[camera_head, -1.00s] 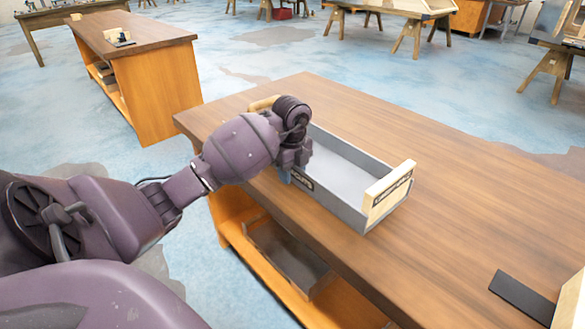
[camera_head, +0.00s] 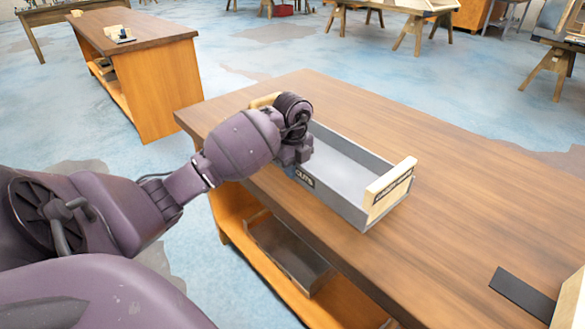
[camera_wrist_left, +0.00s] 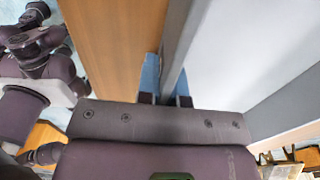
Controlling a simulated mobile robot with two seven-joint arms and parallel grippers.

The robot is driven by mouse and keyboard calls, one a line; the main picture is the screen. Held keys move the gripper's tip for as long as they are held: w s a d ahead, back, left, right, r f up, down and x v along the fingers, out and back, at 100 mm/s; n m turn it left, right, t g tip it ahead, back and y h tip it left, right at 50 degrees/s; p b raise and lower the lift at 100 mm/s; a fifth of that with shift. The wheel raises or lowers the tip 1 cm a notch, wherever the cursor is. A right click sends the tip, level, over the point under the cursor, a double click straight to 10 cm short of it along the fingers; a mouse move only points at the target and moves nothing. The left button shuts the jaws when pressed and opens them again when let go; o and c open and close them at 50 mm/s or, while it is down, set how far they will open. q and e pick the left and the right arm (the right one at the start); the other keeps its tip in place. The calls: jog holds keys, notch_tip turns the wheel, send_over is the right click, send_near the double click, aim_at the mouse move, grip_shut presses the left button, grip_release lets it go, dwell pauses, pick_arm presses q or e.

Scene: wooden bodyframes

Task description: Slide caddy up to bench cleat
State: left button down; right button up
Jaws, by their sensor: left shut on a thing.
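The caddy (camera_head: 345,162) is an open grey box with light wooden ends and a dark label on its near side wall. It sits on the brown wooden bench top (camera_head: 455,185). My left gripper (camera_head: 292,172) is shut on the caddy's near side wall, toward its left end. In the left wrist view its blue-tipped fingers (camera_wrist_left: 165,88) straddle the grey wall (camera_wrist_left: 178,45). A light wooden block (camera_head: 571,305), perhaps the cleat, is cut off at the lower right edge. My right gripper is not in view.
A flat black strip (camera_head: 522,295) lies on the bench beside the wooden block. Bare bench top lies between the caddy and the strip. A grey tray (camera_head: 290,256) sits on the shelf below. Another bench (camera_head: 135,35) stands at the back left.

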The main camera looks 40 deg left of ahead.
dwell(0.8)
pick_arm(q)
jog(key=c, duration=1.2)
grip_release()
notch_tip(320, 180, up, 11)
jog(key=p, duration=0.2)
jog(key=shift+f+p, duration=0.1)
jog(key=shift+p, duration=0.25)
jog(key=shift+s, duration=0.1)
